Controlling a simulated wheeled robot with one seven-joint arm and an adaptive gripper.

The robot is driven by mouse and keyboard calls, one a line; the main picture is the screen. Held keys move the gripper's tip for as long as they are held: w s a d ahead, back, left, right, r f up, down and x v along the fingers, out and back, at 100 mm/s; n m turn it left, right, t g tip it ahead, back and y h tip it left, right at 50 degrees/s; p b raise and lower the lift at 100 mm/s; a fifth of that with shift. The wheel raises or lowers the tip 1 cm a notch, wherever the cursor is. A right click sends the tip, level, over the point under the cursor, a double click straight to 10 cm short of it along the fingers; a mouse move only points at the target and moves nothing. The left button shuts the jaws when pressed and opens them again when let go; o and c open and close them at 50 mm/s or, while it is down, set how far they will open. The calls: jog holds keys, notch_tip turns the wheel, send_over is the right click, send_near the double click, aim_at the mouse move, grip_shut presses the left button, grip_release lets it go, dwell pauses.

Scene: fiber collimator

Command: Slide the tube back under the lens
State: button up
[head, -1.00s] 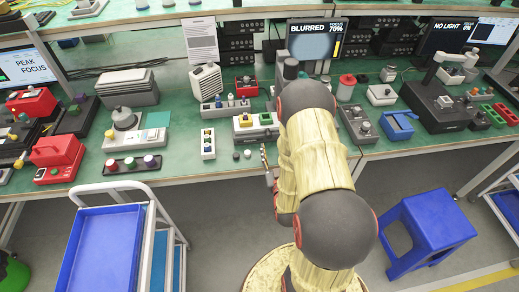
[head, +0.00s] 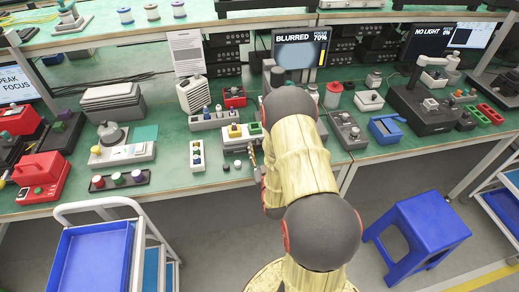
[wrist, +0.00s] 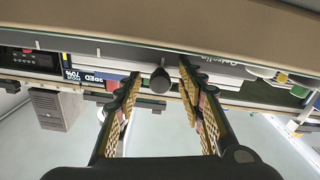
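My gripper (wrist: 160,72) is open in the wrist view, its two fingers well apart. A dark round-ended piece (wrist: 160,81) shows between the fingertips, with a gap on each side; I cannot tell whether it is the tube. In the head view my arm reaches over the bench and hides most of the spot in front of the monitor. I cannot tell which part is the lens. The monitor (head: 300,52) reads BLURRED, focus 70%.
A unit with yellow and green blocks (head: 240,134) and two small dark knobs (head: 237,164) lie left of my arm. A grey two-knob box (head: 346,130) and a blue holder (head: 384,129) stand to its right. A blue stool (head: 420,222) is on the floor.

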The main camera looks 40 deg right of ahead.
jog(key=shift+c, duration=0.6)
grip_shut()
